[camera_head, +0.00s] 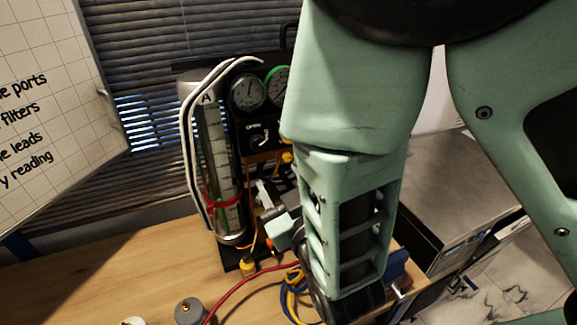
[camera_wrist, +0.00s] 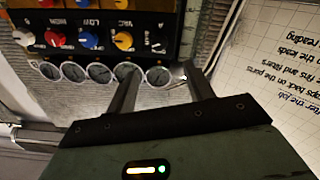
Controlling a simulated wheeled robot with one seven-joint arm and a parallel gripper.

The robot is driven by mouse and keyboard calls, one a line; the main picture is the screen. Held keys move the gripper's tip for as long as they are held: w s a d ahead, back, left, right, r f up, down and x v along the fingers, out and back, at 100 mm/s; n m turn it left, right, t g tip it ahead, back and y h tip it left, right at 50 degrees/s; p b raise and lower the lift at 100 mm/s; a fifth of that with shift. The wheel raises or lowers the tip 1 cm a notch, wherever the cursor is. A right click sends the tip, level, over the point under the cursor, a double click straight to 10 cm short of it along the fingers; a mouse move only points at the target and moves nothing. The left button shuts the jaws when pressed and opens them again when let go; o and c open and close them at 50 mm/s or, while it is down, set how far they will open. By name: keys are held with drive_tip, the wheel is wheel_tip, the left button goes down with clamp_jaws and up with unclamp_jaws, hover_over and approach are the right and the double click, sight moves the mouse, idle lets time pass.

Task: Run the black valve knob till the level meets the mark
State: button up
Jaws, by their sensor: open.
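The gauge rig stands on the wooden bench. Its glass tube (camera_head: 218,165), labelled A, has a scale and a red band (camera_head: 222,200) low down. I cannot make out the liquid level in it. A dark knob (camera_head: 259,138) under a small label sits on the panel below the gauges. In the wrist view, which is upside down, a black knob (camera_wrist: 156,43) ends a row of coloured knobs. My gripper (camera_wrist: 160,74) is open, its two fingers apart and empty, pointing at the panel near the black knob. In the head view my arm hides part of the panel.
Round gauges (camera_head: 249,92) sit above the panel. Red, yellow and blue hoses (camera_head: 262,277) lie on the bench (camera_head: 120,285). A grey cylinder (camera_head: 189,311) stands at the front. A whiteboard (camera_head: 50,110) is at the left, window blinds (camera_head: 155,60) behind.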

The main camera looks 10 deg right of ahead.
drive_tip(key=shift+p+v, duration=2.6)
drive_tip(key=shift+p, duration=0.85)
drive_tip(key=w+a+m+b, duration=0.1)
drive_tip(key=w+m+b, duration=0.2)
drive_tip(key=w+b, duration=0.3)
drive_tip(key=b, duration=0.5)
drive_tip(key=shift+a+f+m, duration=0.3)
drive_tip(key=shift+a+f, duration=0.05)
drive_tip(key=shift+w+b, duration=0.2)
drive_tip(key=shift+b, duration=0.65)
